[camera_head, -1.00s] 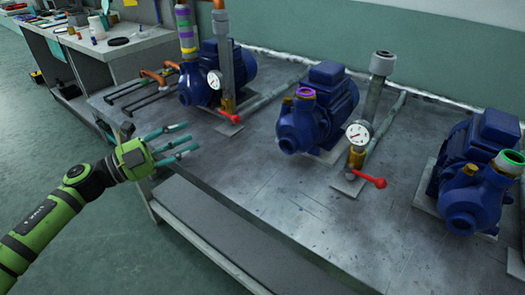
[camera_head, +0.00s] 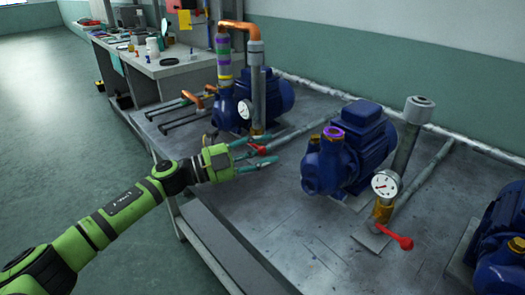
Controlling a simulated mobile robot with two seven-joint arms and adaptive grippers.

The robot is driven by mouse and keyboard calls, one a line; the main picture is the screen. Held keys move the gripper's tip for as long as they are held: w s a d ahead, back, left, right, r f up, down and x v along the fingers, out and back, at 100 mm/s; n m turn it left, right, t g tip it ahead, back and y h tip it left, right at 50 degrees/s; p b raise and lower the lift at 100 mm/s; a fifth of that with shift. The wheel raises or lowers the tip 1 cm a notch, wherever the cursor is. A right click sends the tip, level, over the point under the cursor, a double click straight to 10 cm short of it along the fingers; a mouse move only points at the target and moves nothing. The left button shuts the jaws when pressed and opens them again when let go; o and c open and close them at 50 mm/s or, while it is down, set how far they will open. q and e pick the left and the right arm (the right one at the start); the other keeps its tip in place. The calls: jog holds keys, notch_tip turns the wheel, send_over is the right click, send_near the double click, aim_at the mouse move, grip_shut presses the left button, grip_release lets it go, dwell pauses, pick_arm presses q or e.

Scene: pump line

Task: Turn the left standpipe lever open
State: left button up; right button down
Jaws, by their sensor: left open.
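The left standpipe (camera_head: 257,84) is an upright grey pipe with an orange elbow on top. It carries a white-faced gauge (camera_head: 245,109) and stands beside the left blue pump. Its red lever (camera_head: 257,149) shows low at its foot, partly hidden by my fingers. My left gripper (camera_head: 268,153) reaches in from the left over the bench edge. Its teal fingers are spread apart, empty, and overlap the lever in the picture. I cannot tell whether they touch it. My right gripper is not in view.
The middle blue pump (camera_head: 350,152) stands to the right of my fingers. Another standpipe (camera_head: 411,135) with a gauge and a red lever (camera_head: 397,239) is farther right. Another blue pump (camera_head: 504,240) is at the right edge. The bench top (camera_head: 290,215) in front is clear.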

aim_at(259, 174)
pick_arm(q)
grip_shut()
